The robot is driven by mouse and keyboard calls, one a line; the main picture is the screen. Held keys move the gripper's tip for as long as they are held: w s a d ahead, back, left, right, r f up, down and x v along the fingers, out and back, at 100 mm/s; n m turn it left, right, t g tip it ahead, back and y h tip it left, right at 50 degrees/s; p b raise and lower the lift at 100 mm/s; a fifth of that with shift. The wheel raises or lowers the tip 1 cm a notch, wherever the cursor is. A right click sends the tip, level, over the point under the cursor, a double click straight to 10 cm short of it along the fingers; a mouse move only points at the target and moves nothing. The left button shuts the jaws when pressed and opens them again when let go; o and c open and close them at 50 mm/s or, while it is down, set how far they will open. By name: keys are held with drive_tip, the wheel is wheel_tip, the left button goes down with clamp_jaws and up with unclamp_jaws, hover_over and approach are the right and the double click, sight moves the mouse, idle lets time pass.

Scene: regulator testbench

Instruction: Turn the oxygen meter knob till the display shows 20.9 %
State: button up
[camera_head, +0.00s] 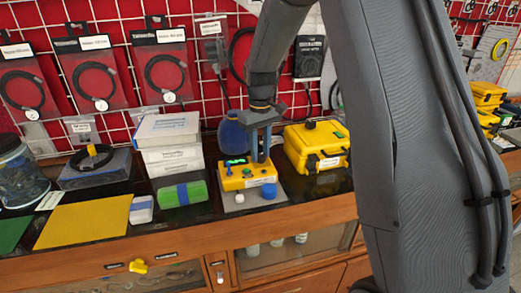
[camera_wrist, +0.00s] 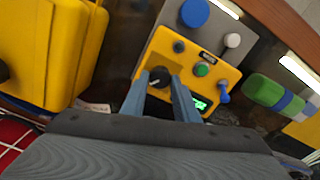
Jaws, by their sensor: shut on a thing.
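The oxygen meter is a yellow box (camera_head: 243,183) on a grey plate on the bench; it also shows in the wrist view (camera_wrist: 218,73). Its small green display (camera_wrist: 199,104) is lit, but I cannot read the figures. A black knob (camera_wrist: 158,78) with a light mark sits on the box's face. My gripper (camera_head: 260,160) reaches down to the box from above. In the wrist view its two fingers (camera_wrist: 160,79) are on either side of the knob, shut on it. The knob is hidden in the head view.
Beside the meter stand a yellow case (camera_head: 317,146), a green block with a blue band (camera_head: 182,194) and stacked white boxes (camera_head: 168,140). A blue button (camera_wrist: 195,12) and a white button (camera_wrist: 232,41) are on the plate. Bagged cables hang on the grid behind.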

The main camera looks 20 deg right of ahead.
sight(260, 155)
drive_tip(key=shift+m, duration=0.3)
drive_tip(key=o, duration=1.1)
drive_tip(key=shift+c, duration=0.2)
drive_tip(key=shift+r+b, duration=0.9)
drive_tip(key=shift+r, duration=3.05)
